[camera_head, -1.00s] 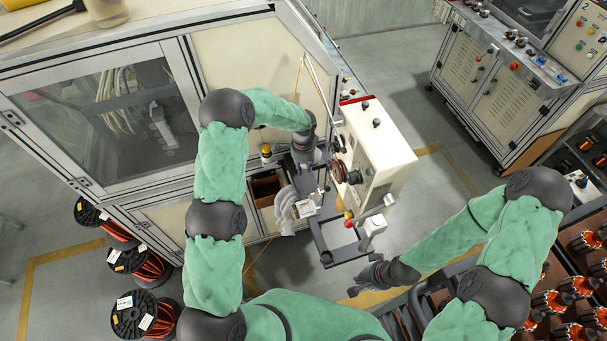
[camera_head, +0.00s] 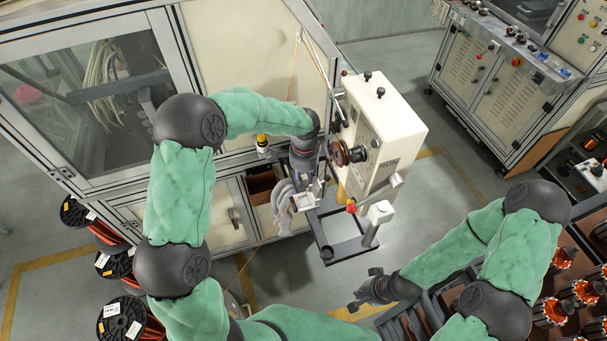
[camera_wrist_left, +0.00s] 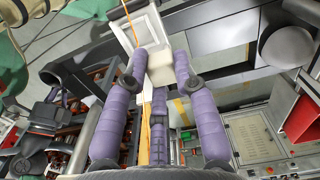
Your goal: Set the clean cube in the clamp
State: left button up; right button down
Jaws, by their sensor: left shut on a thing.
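My left gripper (camera_head: 308,180) points down in front of the cream winding machine. A pale square frame (camera_wrist_left: 141,28) lies just beyond the block; in the head view a pale square piece (camera_head: 303,201) shows below the gripper. I cannot tell which part is the clamp. My right gripper (camera_head: 368,289) is empty at the lower middle, fingers apart.
The winding machine (camera_head: 390,130) with its round spindle (camera_head: 345,153) stands right of my left gripper. Grey gloves (camera_head: 283,203) hang beside the pale piece. A thin orange wire crosses the wrist view. Wire spools (camera_head: 120,318) stand at lower left.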

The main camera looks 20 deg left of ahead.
aim_at(304, 202)
pick_arm(q)
jog(key=shift+s+d+f+b, duration=0.2)
jog(key=shift+s+b, duration=0.15)
jog(key=shift+s, duration=0.15)
jog(key=shift+s+d+f+b, duration=0.15)
jog(key=shift+s+b, duration=0.15)
jog(key=shift+s, duration=0.15)
jog(key=shift+s+d+f+b, duration=0.1)
jog(key=shift+s+f+b, duration=0.1)
jog(key=shift+s+b, duration=0.25)
jog(key=shift+f, duration=0.15)
jog(key=shift+f+b, duration=1.15)
jog(key=shift+f, duration=0.55)
jog(key=shift+f, duration=0.2)
jog(key=shift+f+b, duration=0.35)
jog(key=shift+b, duration=0.05)
jog(key=shift+f, duration=0.3)
jog(key=shift+s+f, duration=0.1)
jog(key=shift+s, duration=0.05)
